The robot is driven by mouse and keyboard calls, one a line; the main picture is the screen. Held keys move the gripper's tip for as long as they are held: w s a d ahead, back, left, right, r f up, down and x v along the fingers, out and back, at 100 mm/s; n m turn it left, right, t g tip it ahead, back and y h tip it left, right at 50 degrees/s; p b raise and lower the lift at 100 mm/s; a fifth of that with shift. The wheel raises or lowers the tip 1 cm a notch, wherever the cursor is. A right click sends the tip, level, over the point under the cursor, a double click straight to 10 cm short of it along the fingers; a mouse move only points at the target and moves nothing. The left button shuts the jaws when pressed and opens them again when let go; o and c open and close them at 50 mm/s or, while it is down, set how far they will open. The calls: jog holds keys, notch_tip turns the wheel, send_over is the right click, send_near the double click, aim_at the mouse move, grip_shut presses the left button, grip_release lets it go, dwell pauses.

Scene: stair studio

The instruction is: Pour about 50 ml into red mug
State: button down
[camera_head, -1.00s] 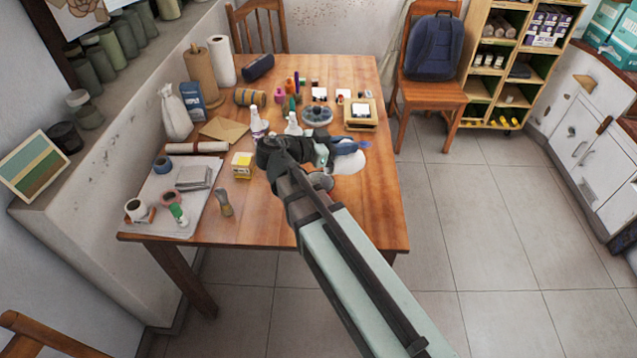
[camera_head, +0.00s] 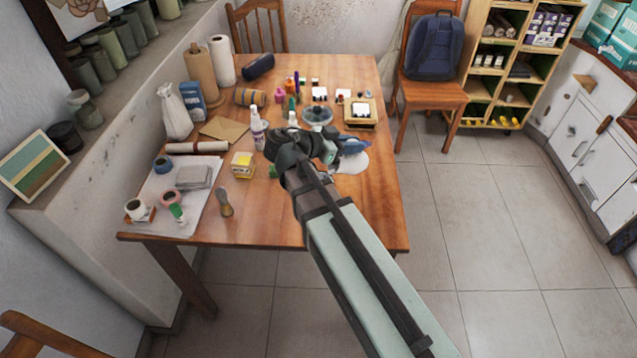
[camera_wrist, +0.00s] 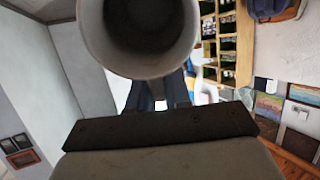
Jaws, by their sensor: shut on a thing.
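No red mug can be made out in either view; my arm hides part of the table. My gripper (camera_head: 345,147) is over the right side of the wooden table, with its dark blue fingers beside a white round thing (camera_head: 354,164). In the wrist view, a pale grey round vessel (camera_wrist: 150,68) fills the top, its open mouth facing the camera. My gripper (camera_wrist: 160,98) is shut on this vessel, its dark blue fingers just below and behind it. The vessel's inside is dark, so I cannot tell whether it holds liquid.
The wooden table (camera_head: 270,215) is crowded on the left and back. A yellow box (camera_head: 242,166), a white spray bottle (camera_head: 257,132), a brush (camera_head: 226,203) and a grey tray (camera_head: 318,116) stand near my arm. The table's front right is bare.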

jog(key=shift+w+d+f+g+y, duration=0.3)
jog(key=shift+d+f+y, duration=0.2)
jog(key=shift+y, duration=0.2)
jog(key=shift+w+d+f+g+y, duration=0.2)
jog(key=shift+d+f+g+y, duration=0.2)
jog(key=shift+f+y, duration=0.25)
jog(key=shift+w+d+r+g+y, duration=0.15)
jog(key=shift+d+g+y, duration=0.2)
jog(key=shift+y, duration=0.4)
dwell(0.3)
jog(key=shift+w+d+f+g+y, duration=0.3)
jog(key=shift+d+f+g+y, duration=0.15)
jog(key=shift+f+y, duration=0.3)
jog(key=shift+w+d+f+g+y, duration=0.35)
jog(key=shift+d+f+g+y, duration=0.05)
jog(key=shift+d+f+y, duration=0.4)
jog(key=shift+w+d+f+g+y, duration=0.4)
jog(key=shift+d+f+y, duration=0.25)
jog(key=shift+f+y, duration=0.25)
jog(key=shift+w+d+f+g+y, duration=0.35)
jog(key=shift+d+f+g+y, duration=0.05)
jog(key=shift+d+f+y, duration=0.4)
jog(key=shift+w+d+f+g+y+b, duration=0.3)
jog(key=shift+d+f+g+y, duration=0.2)
jog(key=shift+f+y, duration=0.35)
